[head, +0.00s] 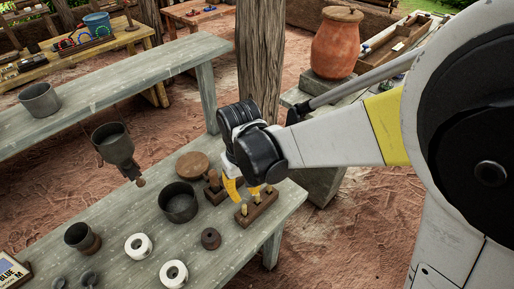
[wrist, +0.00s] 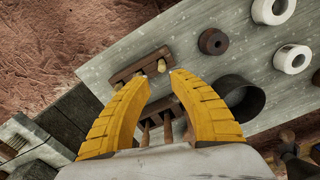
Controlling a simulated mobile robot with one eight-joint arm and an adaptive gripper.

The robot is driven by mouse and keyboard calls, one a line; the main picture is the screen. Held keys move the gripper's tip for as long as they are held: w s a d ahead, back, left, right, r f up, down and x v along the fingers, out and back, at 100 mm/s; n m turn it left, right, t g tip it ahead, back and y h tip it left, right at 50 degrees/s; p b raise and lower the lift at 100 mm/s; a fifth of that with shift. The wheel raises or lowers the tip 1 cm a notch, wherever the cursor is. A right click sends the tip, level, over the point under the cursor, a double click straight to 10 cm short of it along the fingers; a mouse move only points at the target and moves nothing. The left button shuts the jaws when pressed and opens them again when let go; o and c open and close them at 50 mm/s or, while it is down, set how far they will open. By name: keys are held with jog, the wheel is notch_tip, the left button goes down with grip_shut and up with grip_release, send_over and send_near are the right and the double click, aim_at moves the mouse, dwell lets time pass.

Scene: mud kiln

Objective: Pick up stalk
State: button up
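My gripper (wrist: 158,80) has yellow fingers spread apart, with nothing held between them. In the head view my gripper (head: 243,196) is low over the right end of the grey table. A wooden block with short pale pegs (head: 256,208) is by the fingertips; in the wrist view the block (wrist: 127,73) lies just beyond them. A second wooden holder (head: 215,190) stands to the left, and its thin upright brown sticks (wrist: 168,128) show between the fingers in the wrist view. I cannot tell which piece is the stalk. Contact is not visible.
A dark round pot (head: 179,207), a round wooden lid (head: 192,165), a brown ring (head: 210,239) and white rings (head: 138,246) stand nearby on the grey table (head: 240,248). A clay jar (head: 335,45) stands behind my arm, beyond a wooden post (head: 259,60).

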aim_at(244, 206)
notch_tip(244, 206, down, 9)
jog(key=b, duration=0.3)
jog(key=shift+a+r+b, duration=0.1)
jog(key=shift+a+b, duration=0.05)
jog(key=shift+b, duration=0.2)
jog(key=shift+r, duration=0.1)
jog(key=shift+c, duration=0.5)
grip_shut()
